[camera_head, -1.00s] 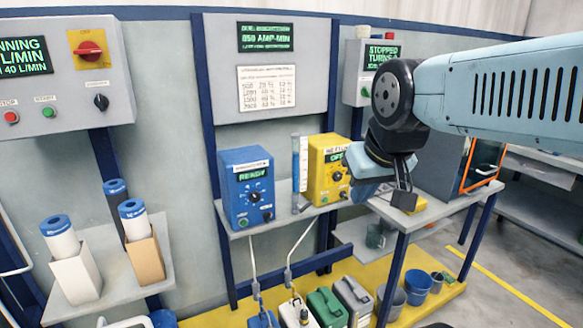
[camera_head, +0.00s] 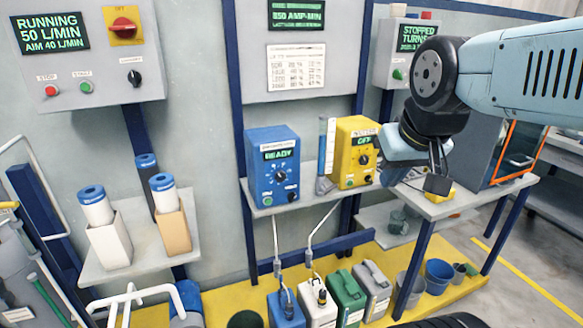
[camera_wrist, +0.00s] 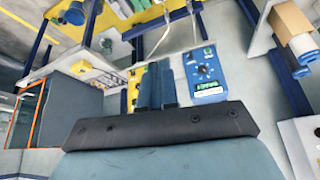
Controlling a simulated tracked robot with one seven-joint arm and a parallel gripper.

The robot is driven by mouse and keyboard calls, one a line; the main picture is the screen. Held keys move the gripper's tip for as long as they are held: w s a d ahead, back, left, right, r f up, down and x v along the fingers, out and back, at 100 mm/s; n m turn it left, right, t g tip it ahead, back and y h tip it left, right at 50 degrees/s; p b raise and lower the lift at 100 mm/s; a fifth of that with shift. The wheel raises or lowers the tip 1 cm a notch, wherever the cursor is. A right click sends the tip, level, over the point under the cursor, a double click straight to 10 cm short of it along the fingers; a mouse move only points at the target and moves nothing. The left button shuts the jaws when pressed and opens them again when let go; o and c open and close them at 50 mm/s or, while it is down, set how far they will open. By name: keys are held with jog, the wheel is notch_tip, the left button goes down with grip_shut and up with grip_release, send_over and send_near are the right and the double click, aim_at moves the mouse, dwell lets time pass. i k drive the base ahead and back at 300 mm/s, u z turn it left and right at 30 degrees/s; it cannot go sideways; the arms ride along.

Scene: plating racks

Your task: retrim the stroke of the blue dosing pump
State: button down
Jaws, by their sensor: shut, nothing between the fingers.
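The blue dosing pump (camera_head: 259,180) stands upright on a wall shelf left of centre in the head view. Its green display (camera_head: 278,154) reads READY, and a dial (camera_head: 280,177) and smaller controls sit below it. In the wrist view the pump (camera_wrist: 204,68) appears upside down, beyond and right of the fingers. My gripper (camera_head: 438,183) is shut and empty, to the right of the blue pump and apart from it. Its fingers (camera_wrist: 156,86) also show together in the wrist view.
A yellow pump (camera_head: 355,150) reading OFF and a clear measuring cylinder (camera_head: 326,146) stand right of the blue pump. A running control panel (camera_head: 90,60) hangs at left. Cartridges stand on the left shelf (camera_head: 135,255). Containers (camera_head: 347,300) stand on the yellow floor below.

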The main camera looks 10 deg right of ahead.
aim_at(281, 176)
jog(key=z, duration=1.35)
jog(key=k, duration=1.6)
jog(key=u, duration=0.8)
jog(key=i, duration=1)
jog(key=z, duration=0.15)
